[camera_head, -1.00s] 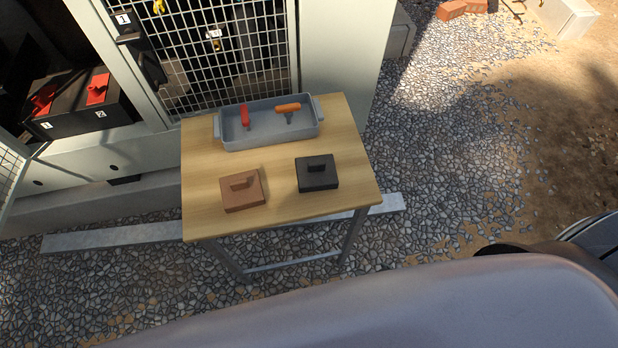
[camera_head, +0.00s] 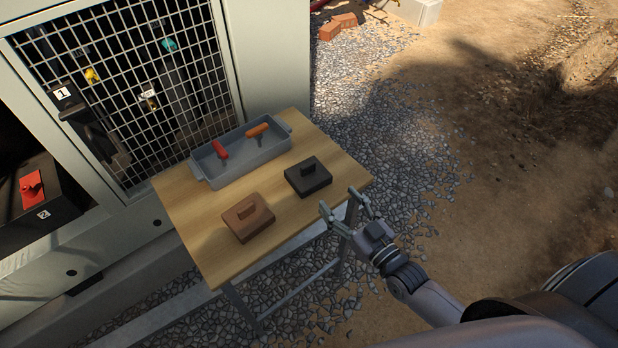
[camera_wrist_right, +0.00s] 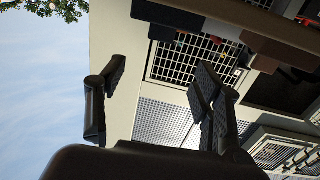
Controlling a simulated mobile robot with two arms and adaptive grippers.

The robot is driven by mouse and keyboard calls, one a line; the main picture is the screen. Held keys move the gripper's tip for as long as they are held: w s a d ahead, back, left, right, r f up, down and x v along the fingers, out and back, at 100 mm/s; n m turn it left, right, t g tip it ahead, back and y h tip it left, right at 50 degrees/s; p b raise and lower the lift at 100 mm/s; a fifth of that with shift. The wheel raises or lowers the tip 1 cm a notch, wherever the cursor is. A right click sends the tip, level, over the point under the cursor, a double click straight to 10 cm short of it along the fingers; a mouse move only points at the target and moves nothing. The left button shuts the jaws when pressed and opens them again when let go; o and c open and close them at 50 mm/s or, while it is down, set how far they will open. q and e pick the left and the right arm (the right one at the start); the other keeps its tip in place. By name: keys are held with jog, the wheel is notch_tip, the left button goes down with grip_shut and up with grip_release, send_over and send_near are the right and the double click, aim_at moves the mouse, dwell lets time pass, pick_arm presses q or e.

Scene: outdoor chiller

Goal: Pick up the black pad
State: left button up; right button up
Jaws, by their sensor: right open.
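The black pad (camera_head: 308,180) is a flat dark block with a raised handle on top. It lies on the right part of the wooden table (camera_head: 196,244) in the head view. My right gripper (camera_head: 341,200) is open and empty, just off the table's right front edge, to the right of and nearer than the pad. In the right wrist view its two fingers (camera_wrist_right: 160,95) are spread apart with nothing between them. A dark block at the top of that view may be the pad, seen from below. My left gripper is not in view.
A brown pad (camera_head: 247,220) with a handle lies left of the black pad. A grey tray (camera_head: 243,165) with red- and orange-handled tools stands behind them. A cabinet with a mesh door (camera_head: 140,90) stands behind the table. Open gravel (camera_head: 400,150) lies to the right.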

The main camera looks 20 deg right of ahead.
aim_at(309, 167)
jog(key=p+x, duration=0.1)
jog(key=x, duration=1.3)
jog(key=shift+f, duration=0.1)
jog(key=shift+c, duration=0.3)
grip_shut()
